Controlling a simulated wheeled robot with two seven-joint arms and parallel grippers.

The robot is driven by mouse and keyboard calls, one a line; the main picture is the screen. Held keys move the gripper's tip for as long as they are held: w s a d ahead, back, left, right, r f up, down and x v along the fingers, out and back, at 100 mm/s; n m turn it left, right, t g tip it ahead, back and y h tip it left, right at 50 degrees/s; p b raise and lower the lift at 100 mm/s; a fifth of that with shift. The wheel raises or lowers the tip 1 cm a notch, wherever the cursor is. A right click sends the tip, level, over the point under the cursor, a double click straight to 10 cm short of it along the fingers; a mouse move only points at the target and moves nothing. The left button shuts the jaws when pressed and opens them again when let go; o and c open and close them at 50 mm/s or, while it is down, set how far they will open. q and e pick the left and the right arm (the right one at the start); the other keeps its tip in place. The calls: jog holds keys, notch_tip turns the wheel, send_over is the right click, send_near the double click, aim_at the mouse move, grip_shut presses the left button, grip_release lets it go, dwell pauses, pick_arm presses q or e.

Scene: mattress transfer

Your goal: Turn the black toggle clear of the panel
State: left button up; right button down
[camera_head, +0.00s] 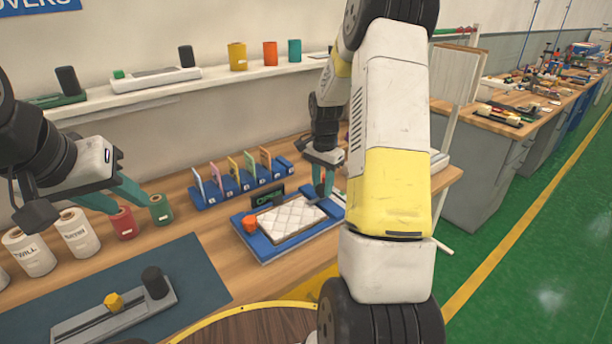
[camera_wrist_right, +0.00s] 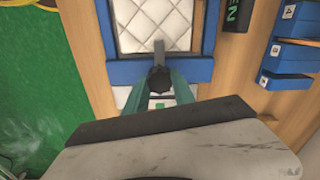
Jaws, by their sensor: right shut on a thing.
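The white quilted panel (camera_head: 292,219) lies in a blue frame (camera_head: 265,251). In the right wrist view the panel (camera_wrist_right: 135,28) shows above the frame's near edge (camera_wrist_right: 198,70). The black toggle (camera_wrist_right: 160,80) sits at that edge, and its grey bar (camera_wrist_right: 159,52) points over the panel's edge. My right gripper (camera_wrist_right: 161,88) is shut on the toggle's black knob, one teal finger on each side. In the head view my right gripper (camera_head: 323,184) is at the frame's far right end and hides the toggle. My left gripper (camera_head: 132,204) is open and empty above the cylinders.
An orange knob (camera_head: 249,224) stands at the frame's left end. A black sign (camera_head: 268,197) and a blue rack of coloured cards (camera_head: 240,187) stand behind the frame. Red (camera_head: 123,222) and green (camera_head: 161,210) cylinders are near my left gripper. A dark mat (camera_head: 205,265) lies at front left.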

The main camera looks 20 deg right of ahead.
jog(key=shift+n, duration=0.4)
jog(key=n, duration=0.3)
jog(key=shift+n, duration=0.3)
jog(key=n, duration=0.4)
jog(key=shift+n, duration=0.3)
jog(key=n, duration=0.4)
jog(key=shift+w+n, duration=0.1)
jog(key=shift+n, duration=2.4)
jog(key=shift+a, duration=0.1)
jog(key=c, duration=1.1)
grip_release()
jog(key=shift+o, duration=0.2)
